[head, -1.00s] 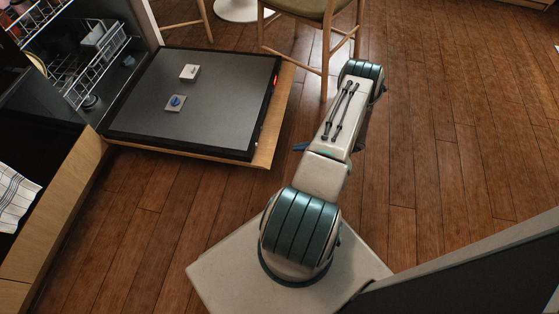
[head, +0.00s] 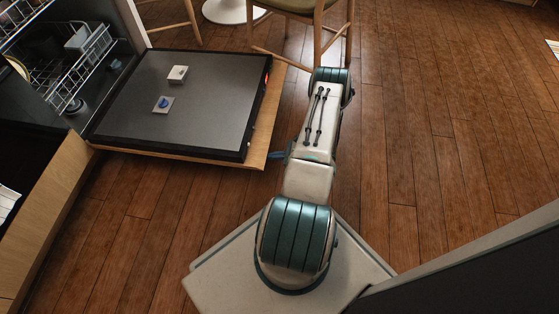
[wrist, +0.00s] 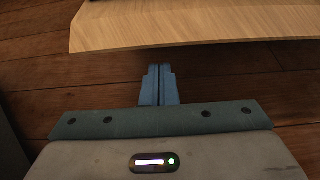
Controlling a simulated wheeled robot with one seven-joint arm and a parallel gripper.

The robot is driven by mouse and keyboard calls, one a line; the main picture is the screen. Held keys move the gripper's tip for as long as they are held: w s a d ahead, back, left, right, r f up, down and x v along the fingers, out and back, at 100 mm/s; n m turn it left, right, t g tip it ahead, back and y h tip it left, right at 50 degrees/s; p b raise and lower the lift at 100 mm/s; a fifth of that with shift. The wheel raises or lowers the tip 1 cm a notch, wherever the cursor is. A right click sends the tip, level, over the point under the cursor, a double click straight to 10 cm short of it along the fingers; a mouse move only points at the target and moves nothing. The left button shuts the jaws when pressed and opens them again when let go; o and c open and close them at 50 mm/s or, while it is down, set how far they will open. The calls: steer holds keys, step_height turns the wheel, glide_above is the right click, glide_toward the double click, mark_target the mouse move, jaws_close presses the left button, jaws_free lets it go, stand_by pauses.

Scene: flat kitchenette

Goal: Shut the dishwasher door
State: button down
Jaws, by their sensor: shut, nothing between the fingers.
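The dishwasher door (head: 190,105) lies folded down flat, close above the floor, in the head view. Its dark inner face is up and a light wood panel (head: 262,125) shows along its outer edge. In the wrist view the wood panel's edge (wrist: 190,25) crosses the top. My gripper (wrist: 158,85) is shut and empty, its blue fingers pointing at that edge. A small gap of floor seems to show between them. In the head view my gripper (head: 279,155) shows only partly, beside the door's near right corner; my arm hides the rest.
The open dishwasher holds a wire rack (head: 85,65) with dishes, at the left. A wooden chair (head: 310,40) stands behind the door's far right corner. Wood floor (head: 430,150) is clear on the right.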

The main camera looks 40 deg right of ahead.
steer(key=shift+r, duration=0.9)
steer(key=shift+a, duration=0.15)
